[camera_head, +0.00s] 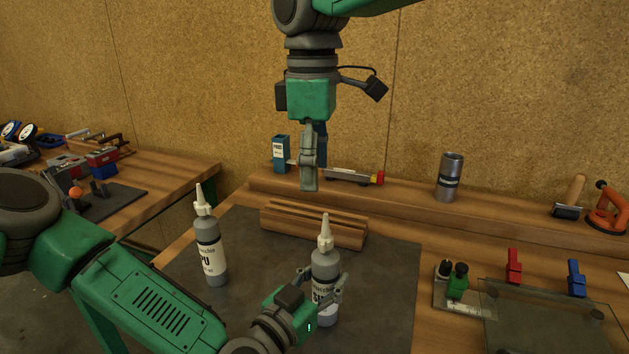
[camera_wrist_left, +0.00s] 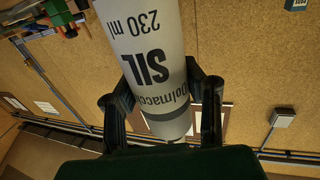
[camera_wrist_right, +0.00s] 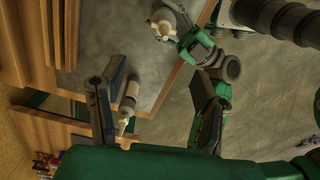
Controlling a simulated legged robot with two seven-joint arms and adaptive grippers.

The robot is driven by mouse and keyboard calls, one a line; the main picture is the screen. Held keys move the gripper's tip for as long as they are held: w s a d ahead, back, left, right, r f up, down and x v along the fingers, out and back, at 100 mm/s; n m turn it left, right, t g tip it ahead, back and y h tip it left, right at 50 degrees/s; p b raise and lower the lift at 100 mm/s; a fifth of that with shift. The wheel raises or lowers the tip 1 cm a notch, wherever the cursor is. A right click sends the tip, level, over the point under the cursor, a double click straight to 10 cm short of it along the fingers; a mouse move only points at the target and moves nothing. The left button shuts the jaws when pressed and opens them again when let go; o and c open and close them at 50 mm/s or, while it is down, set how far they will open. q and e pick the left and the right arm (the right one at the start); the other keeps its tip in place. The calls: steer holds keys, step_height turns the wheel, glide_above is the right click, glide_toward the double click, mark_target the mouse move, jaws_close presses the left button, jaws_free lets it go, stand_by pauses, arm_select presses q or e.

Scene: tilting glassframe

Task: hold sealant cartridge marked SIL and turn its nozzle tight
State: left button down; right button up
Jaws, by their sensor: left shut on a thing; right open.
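The SIL cartridge (camera_head: 325,268) is a grey, upright bottle with a white label and a white nozzle (camera_head: 325,236) on top. My left gripper (camera_head: 322,292) is shut around its body from the side. The left wrist view shows the label reading SIL, 230 ml (camera_wrist_left: 150,70), between the fingers. I cannot tell whether its base touches the mat. My right gripper (camera_head: 312,170) is open and empty, pointing down behind and above the SIL nozzle, near the wooden block. In the right wrist view, the SIL nozzle (camera_wrist_right: 163,28) shows at the top.
A similar PU cartridge (camera_head: 209,252) stands on the dark mat (camera_head: 385,300) to the left. A grooved wooden block (camera_head: 312,225) lies behind. A grey can (camera_head: 450,178) and a blue box (camera_head: 281,154) stand on the rear ledge. Clamps and a glass frame (camera_head: 550,318) are at right.

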mark_target(326, 236)
steer(key=shift+s+d+r+m, duration=0.1)
steer(key=shift+s+d+m, duration=0.05)
steer(key=shift+d+m, duration=0.2)
steer(key=shift+s+d+r+m, duration=0.1)
steer(key=shift+d+m, duration=0.15)
steer(key=shift+d, duration=0.15)
steer(key=shift+s+d+f, duration=0.1)
steer(key=shift+d, duration=0.1)
step_height(326, 236, down, 12)
steer(key=shift+r, duration=0.1)
